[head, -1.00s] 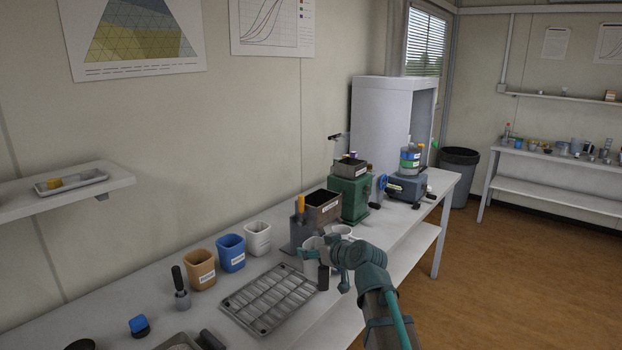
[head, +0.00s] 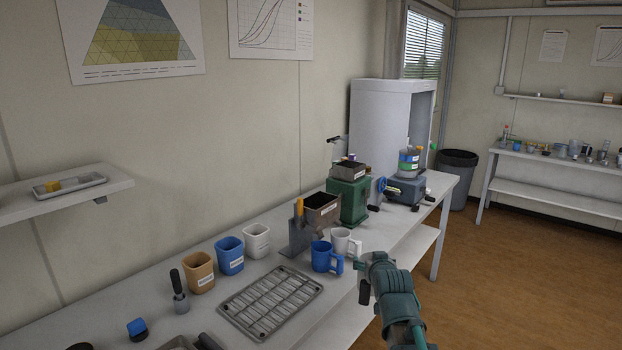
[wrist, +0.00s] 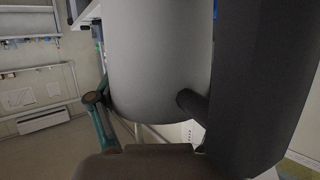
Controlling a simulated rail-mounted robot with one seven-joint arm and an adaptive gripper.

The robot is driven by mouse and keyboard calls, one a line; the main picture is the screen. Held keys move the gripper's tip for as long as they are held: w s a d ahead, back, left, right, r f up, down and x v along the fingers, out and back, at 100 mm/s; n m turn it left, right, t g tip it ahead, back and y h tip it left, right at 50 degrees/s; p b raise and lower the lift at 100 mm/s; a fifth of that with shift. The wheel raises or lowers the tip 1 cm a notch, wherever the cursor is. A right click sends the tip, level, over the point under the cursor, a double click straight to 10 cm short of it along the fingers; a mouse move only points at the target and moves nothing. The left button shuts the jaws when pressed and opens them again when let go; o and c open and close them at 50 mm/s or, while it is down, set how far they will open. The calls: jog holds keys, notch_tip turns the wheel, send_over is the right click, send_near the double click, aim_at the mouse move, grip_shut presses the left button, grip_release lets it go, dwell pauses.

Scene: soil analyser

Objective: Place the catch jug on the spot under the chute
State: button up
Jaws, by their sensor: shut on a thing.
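In the wrist view a large pale grey jug-like body (wrist: 160,60) fills the middle, with a dark bar (wrist: 265,80) joined to it by a short stub. My gripper (head: 364,278) is shut on this piece, which I take for the catch jug. In the head view the gripper is in front of the bench's front edge; a dark upright part shows at its left, and the held body is mostly hidden. A blue jug (head: 323,258) and a white jug (head: 344,242) stand apart from it on the bench. The hopper device (head: 322,208) is behind them; its chute outlet and spot are not clear.
A wire rack tray (head: 270,302) lies left of the blue jug. Orange (head: 199,272), blue (head: 230,255) and white (head: 256,240) cups line the back. A green machine (head: 347,198) and a grey-blue unit (head: 404,190) stand farther right. Open floor lies right of the bench.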

notch_tip(320, 180, down, 12)
jog(key=s, duration=0.2)
jog(key=shift+s+f, duration=0.15)
jog(key=shift+s, duration=0.05)
